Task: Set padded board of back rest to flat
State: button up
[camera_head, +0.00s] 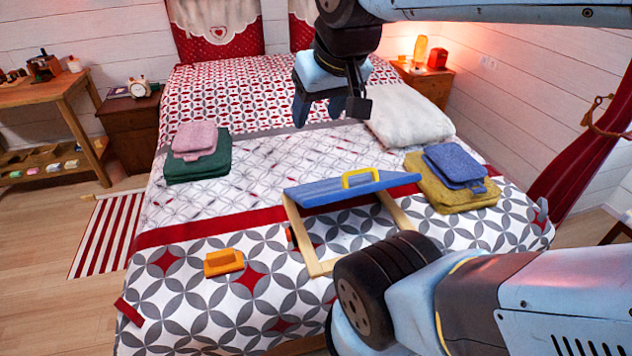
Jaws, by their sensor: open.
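The back rest's blue padded board (336,190) stands over the bed, raised above its light wooden frame (300,240). A yellow handle (360,178) is fixed on the board's upper face. The frame's lower bar rests on the bed cover, and my own arm hides part of its right side. My gripper (331,108) hangs above the bed, beyond the board and a little left of the handle. Its fingers point down, are open, and look empty. It is apart from the board.
An orange block with a handle (223,262) lies on the bed at front left. Folded pink and green cloths (197,165) lie left; folded blue and yellow cloths (455,200) lie right. A white pillow (408,118) is behind. The cover between gripper and board is clear.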

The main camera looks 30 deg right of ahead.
aim_at(350, 184)
jog(key=u, duration=2.35)
jog(key=i, duration=0.05)
jog(key=z, duration=3.1)
